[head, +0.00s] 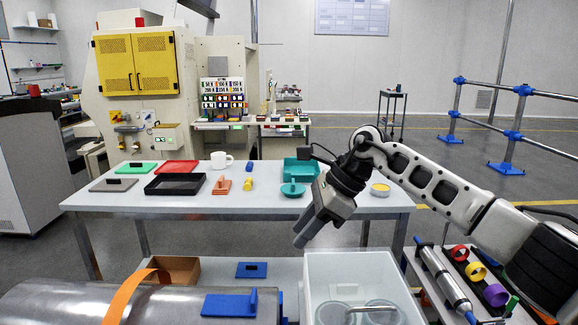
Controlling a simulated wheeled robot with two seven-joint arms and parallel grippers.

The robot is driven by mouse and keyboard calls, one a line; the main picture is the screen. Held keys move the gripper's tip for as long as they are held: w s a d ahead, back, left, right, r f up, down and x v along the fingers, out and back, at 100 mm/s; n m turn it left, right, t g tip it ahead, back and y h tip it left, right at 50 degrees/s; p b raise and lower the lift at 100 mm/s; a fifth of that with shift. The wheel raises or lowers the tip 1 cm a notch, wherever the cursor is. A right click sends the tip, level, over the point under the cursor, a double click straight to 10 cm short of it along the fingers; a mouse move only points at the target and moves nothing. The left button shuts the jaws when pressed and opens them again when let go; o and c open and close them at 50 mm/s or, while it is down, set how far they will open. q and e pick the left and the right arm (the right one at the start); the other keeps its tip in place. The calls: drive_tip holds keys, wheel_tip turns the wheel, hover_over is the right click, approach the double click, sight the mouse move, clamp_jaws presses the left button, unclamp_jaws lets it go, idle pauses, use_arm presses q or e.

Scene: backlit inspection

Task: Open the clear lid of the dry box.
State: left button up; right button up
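The dry box (357,268) is a pale, whitish box at the bottom centre-right, cut off by the picture's lower edge. Its clear lid seems to lie flat over the top, with a grey bar handle (372,309) near the front. Two round items (333,313) show faintly through it. My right gripper (301,240) is above and behind the box's far left corner, pointing down and left, apart from the lid and handle. It is seen side-on, so its finger gap is hidden; nothing shows in it. My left gripper is out of view.
Behind stands a grey table (335,206) with trays, a white mug (221,160) and teal containers. Left of the box are a cardboard box (176,266), blue pieces (229,304) and a metal cylinder (60,303). A cart (455,275) with coloured rings stands right.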

drive_tip(key=s+a+f+m+y, duration=0.5)
drive_tip(key=s+a+m+y, duration=0.4)
drive_tip(key=a+y, duration=0.25)
drive_tip(key=s+d+f+n+t+h, duration=0.4)
drive_tip(key=d+f+n, duration=0.5)
drive_tip(key=n, duration=0.8)
drive_tip(key=s+d+f+n+t+h, duration=0.5)
drive_tip(key=d+f+n+t+h, duration=0.4)
drive_tip(key=n, duration=0.8)
drive_tip(key=shift+s+f+n+t, duration=0.3)
drive_tip(key=shift+f+t, duration=0.3)
drive_tip(key=shift+f, duration=0.1)
drive_tip(key=s+d+f+m+g, duration=0.1)
drive_tip(key=s+f, duration=0.1)
drive_tip(key=s, duration=0.1)
drive_tip(key=s+d+f+m+g+h, duration=0.1)
drive_tip(key=s+d+f+m, duration=0.1)
drive_tip(key=s, duration=0.1)
drive_tip(key=s+d+f+m+g+h, duration=0.1)
drive_tip(key=s+f+m+g, duration=0.1)
drive_tip(key=s, duration=0.1)
drive_tip(key=shift+s+d+f+h, duration=0.1)
drive_tip(key=shift+s+d+h, duration=0.1)
drive_tip(key=shift+d+h, duration=0.1)
drive_tip(key=shift+s+d+f, duration=0.1)
drive_tip(key=shift+s+f, duration=0.1)
drive_tip(key=shift+s, duration=0.15)
